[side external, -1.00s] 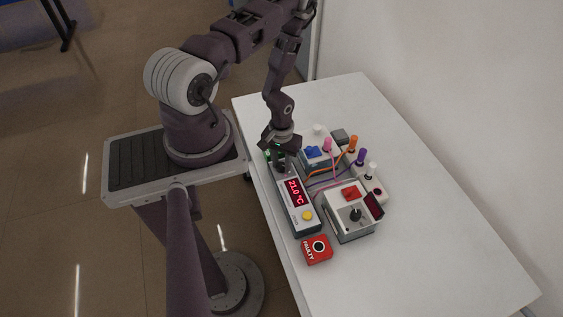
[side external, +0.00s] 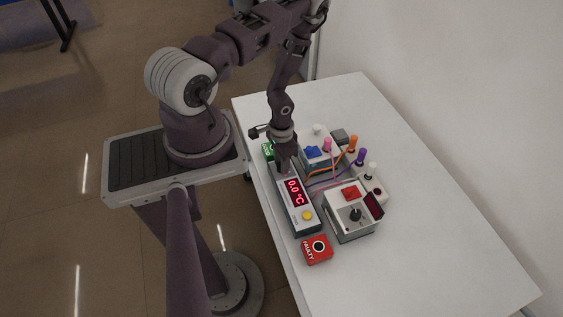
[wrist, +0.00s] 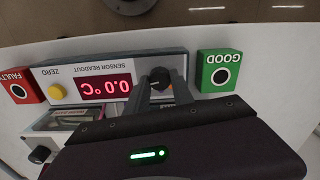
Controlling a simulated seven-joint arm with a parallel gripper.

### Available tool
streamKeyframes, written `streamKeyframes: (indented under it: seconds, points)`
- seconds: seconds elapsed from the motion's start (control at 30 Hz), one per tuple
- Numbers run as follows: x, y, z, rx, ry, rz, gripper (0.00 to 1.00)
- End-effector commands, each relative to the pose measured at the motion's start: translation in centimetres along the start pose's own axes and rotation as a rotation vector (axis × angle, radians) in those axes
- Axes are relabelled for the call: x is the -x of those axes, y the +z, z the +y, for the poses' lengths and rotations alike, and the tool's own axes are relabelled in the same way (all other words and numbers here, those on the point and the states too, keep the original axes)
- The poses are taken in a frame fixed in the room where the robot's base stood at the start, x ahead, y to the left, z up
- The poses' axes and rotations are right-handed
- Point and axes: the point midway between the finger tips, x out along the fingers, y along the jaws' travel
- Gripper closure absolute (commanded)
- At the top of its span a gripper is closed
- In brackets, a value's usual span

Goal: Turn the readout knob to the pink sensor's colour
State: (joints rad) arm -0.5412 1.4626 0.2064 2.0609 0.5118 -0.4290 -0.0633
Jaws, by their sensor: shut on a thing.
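The sensor readout box (side external: 304,225) stands on the white table; its red display (side external: 294,193) reads 0.0 °C. In the wrist view the display (wrist: 104,87) appears upside down, beside the black readout knob (wrist: 158,76). My gripper (wrist: 163,83) is shut on the knob, its fingers on either side of it. In the side view my gripper (side external: 284,166) covers the knob. The pink sensor (side external: 327,145) stands upright behind the readout. The colour that the knob points at is hidden by the fingers.
A yellow zero button (side external: 307,215) is on the readout's near end. A red FAULTY box (side external: 317,249) and a green GOOD box (wrist: 219,71) flank it. Orange (side external: 352,144), purple (side external: 361,157) and white (side external: 371,171) sensors stand nearby.

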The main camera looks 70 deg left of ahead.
Motion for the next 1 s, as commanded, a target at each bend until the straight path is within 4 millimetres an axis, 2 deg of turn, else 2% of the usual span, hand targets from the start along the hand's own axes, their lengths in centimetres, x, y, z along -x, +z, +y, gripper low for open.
streamKeyframes:
  seconds: [0.5,0.53,0.63,0.9,1.0]
  points:
    - [-0.02,0.00,0.01,-0.020,0.000,0.000,1.00]
    - [-0.02,0.00,0.01,-0.020,0.000,0.000,0.70]
    - [-0.02,0.00,0.00,-0.019,0.000,0.000,0.50]
    - [0.00,0.00,0.00,-0.018,0.000,0.000,0.50]
    - [0.80,-0.07,-0.04,-0.018,-0.001,0.001,0.50]
